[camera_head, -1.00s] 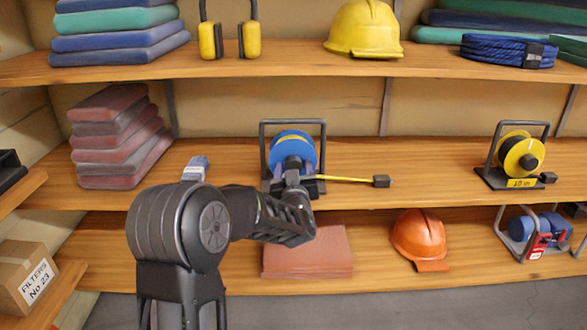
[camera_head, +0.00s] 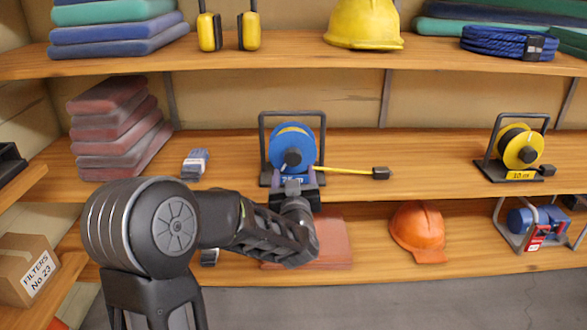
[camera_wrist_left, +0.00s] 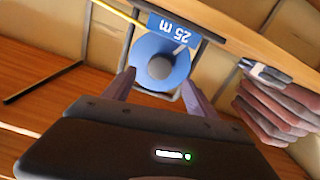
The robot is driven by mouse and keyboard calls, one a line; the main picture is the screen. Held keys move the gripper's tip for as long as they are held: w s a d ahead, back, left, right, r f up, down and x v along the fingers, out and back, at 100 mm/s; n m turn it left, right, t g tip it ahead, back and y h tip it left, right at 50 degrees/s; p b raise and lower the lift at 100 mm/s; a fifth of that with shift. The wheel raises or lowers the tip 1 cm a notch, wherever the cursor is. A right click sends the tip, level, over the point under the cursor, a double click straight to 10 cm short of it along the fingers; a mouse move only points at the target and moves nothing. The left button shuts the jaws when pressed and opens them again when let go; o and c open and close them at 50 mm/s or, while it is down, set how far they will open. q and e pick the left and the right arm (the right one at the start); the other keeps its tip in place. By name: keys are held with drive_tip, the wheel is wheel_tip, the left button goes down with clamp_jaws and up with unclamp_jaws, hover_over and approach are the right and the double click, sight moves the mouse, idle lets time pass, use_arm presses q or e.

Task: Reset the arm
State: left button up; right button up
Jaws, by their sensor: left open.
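My left arm reaches in from the lower left in the head view, and my left gripper (camera_head: 297,184) is in front of the middle shelf. It points at a blue cable reel (camera_head: 291,148) in a dark frame with a 25 m label. In the left wrist view my left gripper (camera_wrist_left: 159,77) is open, with its two fingers apart and nothing between them. The blue reel (camera_wrist_left: 160,66) shows beyond the fingertips, upside down. Its lower front is partly hidden by my gripper in the head view. My right gripper is not in view.
A yellow cable (camera_head: 345,170) with a dark plug lies right of the blue reel. A yellow reel (camera_head: 520,149) stands farther right. Folded red cloths (camera_head: 117,125) and a small blue-grey item (camera_head: 194,164) are to the left. An orange helmet (camera_head: 418,232) sits on the lower shelf.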

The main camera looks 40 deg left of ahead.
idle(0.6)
use_arm(q)
drive_tip(key=s+d+f+m+g+h, duration=0.15)
drive_tip(key=d+f+h, duration=0.35)
drive_tip(key=d+f, duration=0.6)
drive_tip(key=s+d+f+m+g+h, duration=0.1)
drive_tip(key=d+f+m+g+h, duration=0.3)
drive_tip(key=d+f, duration=0.75)
drive_tip(key=s+d+f+g+h, duration=0.2)
drive_tip(key=s+d+f, duration=0.1)
drive_tip(key=s+f, duration=0.35)
drive_tip(key=s+d+f+g+h, duration=0.1)
drive_tip(key=s+d+f+h, duration=0.1)
drive_tip(key=s+d+f, duration=0.45)
drive_tip(key=s+d+f+m+g+h, duration=0.1)
drive_tip(key=s+d+f+g, duration=0.2)
drive_tip(key=s+f, duration=0.35)
drive_tip(key=s+d+f+m+g+h, duration=0.1)
drive_tip(key=s+d+f+g, duration=0.25)
drive_tip(key=s, duration=0.65)
wheel_tip(320, 180, up, 17)
drive_tip(key=w+a+t+p, duration=0.1)
drive_tip(key=p, duration=1.6)
drive_tip(key=shift+r, duration=0.2)
drive_tip(key=shift+w, duration=0.1)
